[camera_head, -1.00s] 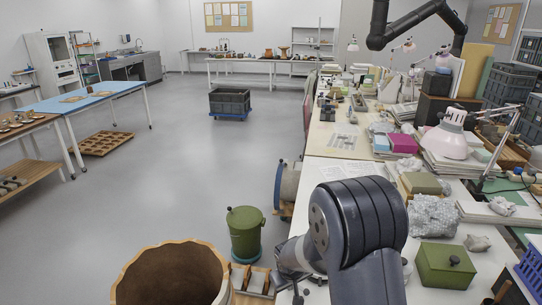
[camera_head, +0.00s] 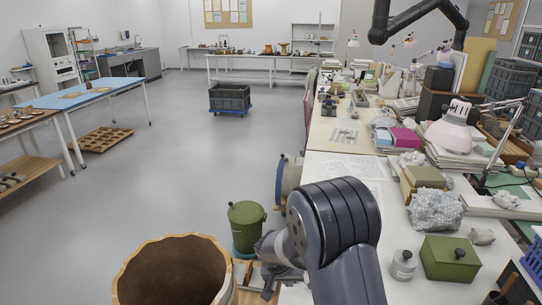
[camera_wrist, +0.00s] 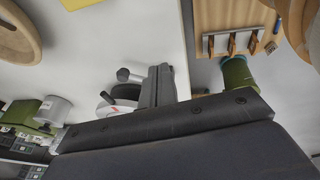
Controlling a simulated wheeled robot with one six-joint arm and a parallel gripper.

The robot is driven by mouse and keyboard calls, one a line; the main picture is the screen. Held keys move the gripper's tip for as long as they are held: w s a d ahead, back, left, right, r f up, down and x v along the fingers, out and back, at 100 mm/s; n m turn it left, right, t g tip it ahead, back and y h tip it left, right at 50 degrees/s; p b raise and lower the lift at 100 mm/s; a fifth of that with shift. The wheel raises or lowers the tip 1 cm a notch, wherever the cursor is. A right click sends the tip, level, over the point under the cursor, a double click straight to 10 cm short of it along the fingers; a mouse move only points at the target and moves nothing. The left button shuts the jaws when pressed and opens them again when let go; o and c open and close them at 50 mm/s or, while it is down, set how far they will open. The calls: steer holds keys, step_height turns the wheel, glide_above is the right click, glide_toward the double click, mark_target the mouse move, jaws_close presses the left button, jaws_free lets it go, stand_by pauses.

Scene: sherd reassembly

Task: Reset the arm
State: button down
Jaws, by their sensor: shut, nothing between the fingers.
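My arm reaches up from the bottom of the head view, over the near left edge of the long worktable (camera_head: 345,165). Its dark rounded joint hides part of the table edge. My gripper (camera_wrist: 157,86) shows in the wrist view as dark fingers close together above the large dark wrist housing. The fingers are shut with nothing between them. A white table surface and its edge lie behind them. In the head view the fingertips cannot be made out clearly.
A green lidded bin (camera_head: 246,226) and a large brown open vessel (camera_head: 176,242) stand left of my arm. A grey jar (camera_head: 403,264) and a green box (camera_head: 449,259) are on the table to its right. The floor (camera_head: 190,170) further left is open.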

steer(key=shift+a+f+m, duration=0.15)
steer(key=shift+m, duration=0.15)
steer(key=shift+w+a+r, duration=0.15)
steer(key=shift+a+r, duration=0.05)
steer(key=shift+r, duration=0.05)
steer(key=w+a+b+v, duration=0.1)
steer(key=v, duration=0.7)
steer(key=shift+a, duration=0.15)
steer(key=shift+r, duration=0.1)
